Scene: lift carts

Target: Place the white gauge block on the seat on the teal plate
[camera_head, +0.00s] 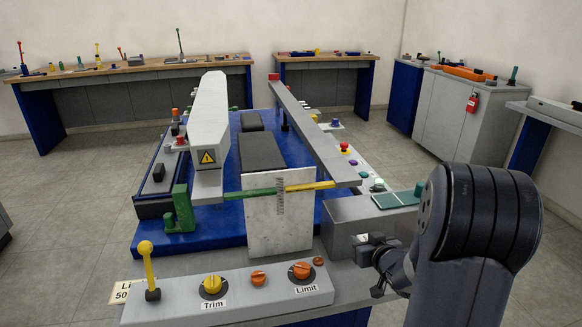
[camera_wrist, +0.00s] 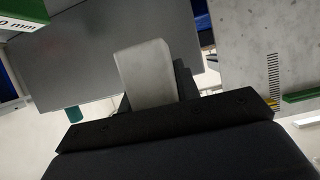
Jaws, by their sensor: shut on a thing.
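The white gauge block (camera_wrist: 147,72) is a pale, plain block held in my gripper (camera_wrist: 153,90), sticking out past the dark jaws in the wrist view. In the head view my gripper (camera_head: 372,248) is low at the right, in front of the grey housing (camera_head: 350,222), and I cannot make out the block there. The teal plate (camera_head: 396,199) lies on top of that housing, above and to the right of my gripper. Its seat is too small to make out. A green piece marked "0 mm" (camera_wrist: 45,18) shows at the wrist view's top left; I cannot tell whether it is the plate.
A teal peg (camera_head: 419,188) stands by the plate's right end. A pale upright slab (camera_head: 279,220) with a green and yellow bar (camera_head: 303,187) is left of the housing. The front panel (camera_head: 230,290) carries a yellow lever (camera_head: 147,263) and knobs. My arm covers the right side.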

